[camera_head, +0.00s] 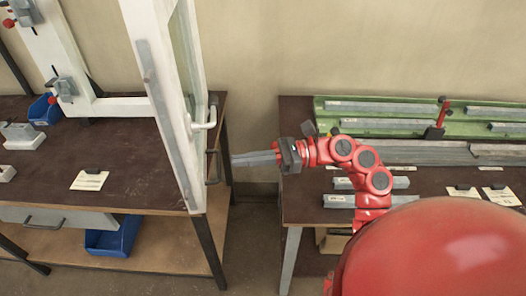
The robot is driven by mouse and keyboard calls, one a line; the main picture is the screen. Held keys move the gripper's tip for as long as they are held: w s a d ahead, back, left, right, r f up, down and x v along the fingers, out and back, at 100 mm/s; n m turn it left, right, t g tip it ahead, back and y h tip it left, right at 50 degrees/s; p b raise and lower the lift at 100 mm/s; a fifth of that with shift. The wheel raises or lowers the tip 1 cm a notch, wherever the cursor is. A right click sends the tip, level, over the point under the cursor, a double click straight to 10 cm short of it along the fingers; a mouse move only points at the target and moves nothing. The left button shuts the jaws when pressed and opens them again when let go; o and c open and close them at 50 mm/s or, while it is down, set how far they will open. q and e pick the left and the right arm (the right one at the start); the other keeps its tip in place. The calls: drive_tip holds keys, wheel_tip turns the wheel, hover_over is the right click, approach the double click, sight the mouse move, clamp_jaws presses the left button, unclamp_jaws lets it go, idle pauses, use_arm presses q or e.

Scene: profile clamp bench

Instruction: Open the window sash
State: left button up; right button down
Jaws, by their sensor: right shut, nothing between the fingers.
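The white window sash (158,80) stands out from its white frame (55,45) at an angle, seen nearly edge-on over the left bench. Its glass pane is partly visible behind the edge. My left gripper is not in view.
Grey and red clamps (62,88) sit on the frame. Blue bins (45,110) and a paper card (89,180) are on and under the left bench (130,160). The right bench holds a green tray (385,112) with metal profiles. A floor gap (256,225) separates the benches.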

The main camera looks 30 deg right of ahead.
sight(197, 166)
drive_tip(key=p+x, duration=0.2)
drive_tip(key=x, duration=0.4)
drive_tip(key=shift+a+r, duration=0.1)
drive_tip(key=shift+w+a, duration=0.25)
drive_tip(key=shift+a, duration=0.3)
drive_tip(key=shift+f, duration=0.25)
